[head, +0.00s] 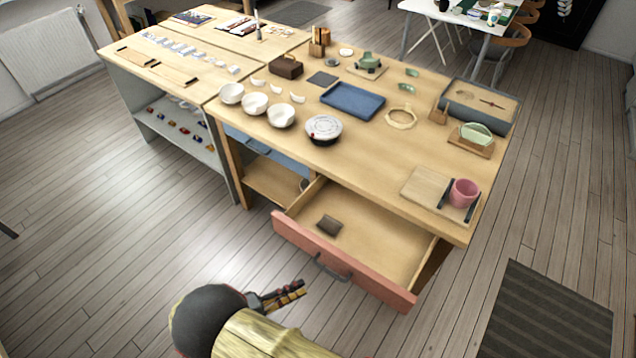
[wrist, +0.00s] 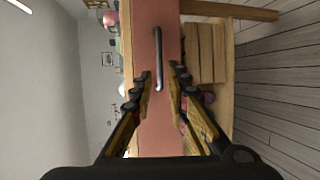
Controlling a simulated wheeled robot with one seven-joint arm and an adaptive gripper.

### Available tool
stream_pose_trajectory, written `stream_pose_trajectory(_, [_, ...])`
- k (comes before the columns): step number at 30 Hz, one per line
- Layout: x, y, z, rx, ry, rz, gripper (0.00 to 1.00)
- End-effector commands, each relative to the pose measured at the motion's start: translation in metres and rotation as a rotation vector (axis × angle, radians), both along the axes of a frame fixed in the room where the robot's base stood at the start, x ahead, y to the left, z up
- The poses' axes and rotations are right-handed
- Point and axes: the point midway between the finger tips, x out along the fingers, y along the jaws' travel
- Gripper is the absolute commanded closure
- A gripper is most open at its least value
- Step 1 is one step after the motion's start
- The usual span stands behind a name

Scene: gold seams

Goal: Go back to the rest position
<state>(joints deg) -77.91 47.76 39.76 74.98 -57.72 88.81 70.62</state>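My gripper (head: 282,294) is at the bottom of the head view, in the air in front of the open drawer. In the wrist view my gripper (wrist: 160,78) has its two fingers apart with nothing held between them. The red drawer front (head: 352,272) and its dark handle (head: 330,270) are ahead of the gripper and apart from it. The handle (wrist: 157,58) also shows between and beyond the fingertips in the wrist view. The drawer is pulled out and holds a small dark brown block (head: 329,225).
A dark mat (head: 548,312) lies on the floor at right. Floor left of the bench is clear.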

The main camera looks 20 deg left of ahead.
Motion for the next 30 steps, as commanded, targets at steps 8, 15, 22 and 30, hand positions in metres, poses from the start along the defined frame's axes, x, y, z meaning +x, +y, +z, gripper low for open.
stream_pose_trajectory(8, [0.0, 0.0, -0.002, -0.035, 0.043, 0.012, 0.83])
stream_pose_trajectory(15, [-0.024, -0.03, -0.034, -0.179, 0.329, 0.001, 0.83])
stream_pose_trajectory(22, [-0.059, -0.062, -0.018, -0.196, 0.646, -0.057, 0.83])
stream_pose_trajectory(30, [-0.065, -0.085, 0.041, -0.009, 0.895, -0.137, 0.83])
